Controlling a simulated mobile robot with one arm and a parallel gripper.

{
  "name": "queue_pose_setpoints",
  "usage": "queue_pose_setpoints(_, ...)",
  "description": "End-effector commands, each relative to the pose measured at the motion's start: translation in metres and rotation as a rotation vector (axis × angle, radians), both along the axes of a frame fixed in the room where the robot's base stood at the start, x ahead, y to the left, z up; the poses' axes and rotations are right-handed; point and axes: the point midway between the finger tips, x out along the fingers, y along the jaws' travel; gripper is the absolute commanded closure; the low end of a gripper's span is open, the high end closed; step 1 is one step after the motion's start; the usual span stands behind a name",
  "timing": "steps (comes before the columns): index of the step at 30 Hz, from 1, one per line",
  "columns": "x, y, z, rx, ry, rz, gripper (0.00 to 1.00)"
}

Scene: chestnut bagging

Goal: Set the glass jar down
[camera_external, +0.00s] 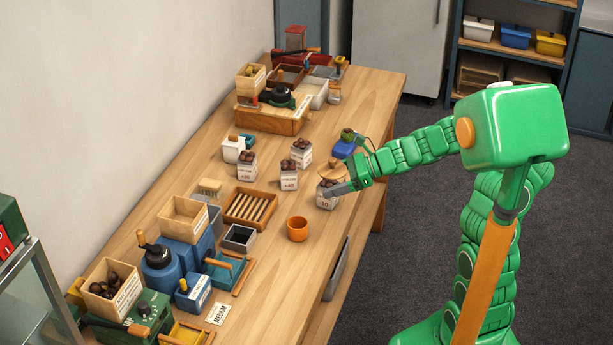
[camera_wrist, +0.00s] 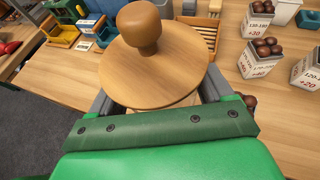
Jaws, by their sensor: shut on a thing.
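The glass jar shows mainly by its round wooden lid with a knob (camera_external: 333,171). In the wrist view the lid (camera_wrist: 155,70) fills the space between the two grey fingers of my gripper (camera_wrist: 158,96). My gripper (camera_external: 338,187) is shut on the jar, near the right edge of the wooden table (camera_external: 270,265). The jar looks roughly upright. Its glass body is mostly hidden by the lid and gripper, and I cannot tell whether its base touches anything. A labelled chestnut box (camera_external: 326,202) is right at the gripper in the outside view.
Labelled chestnut boxes (camera_external: 289,180) stand close by on the left; one (camera_wrist: 259,60) shows right of the lid. An orange cup (camera_external: 297,229) and a slatted wooden tray (camera_external: 250,209) are nearby. A blue item (camera_external: 344,148) lies behind. Bare wood shows around the cup.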

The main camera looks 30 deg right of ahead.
Motion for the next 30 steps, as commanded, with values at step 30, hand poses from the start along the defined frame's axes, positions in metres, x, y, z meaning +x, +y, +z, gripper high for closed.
queue_pose_setpoints(30, 0.095, -0.155, -0.006, 0.006, 0.008, -0.395, 0.59)
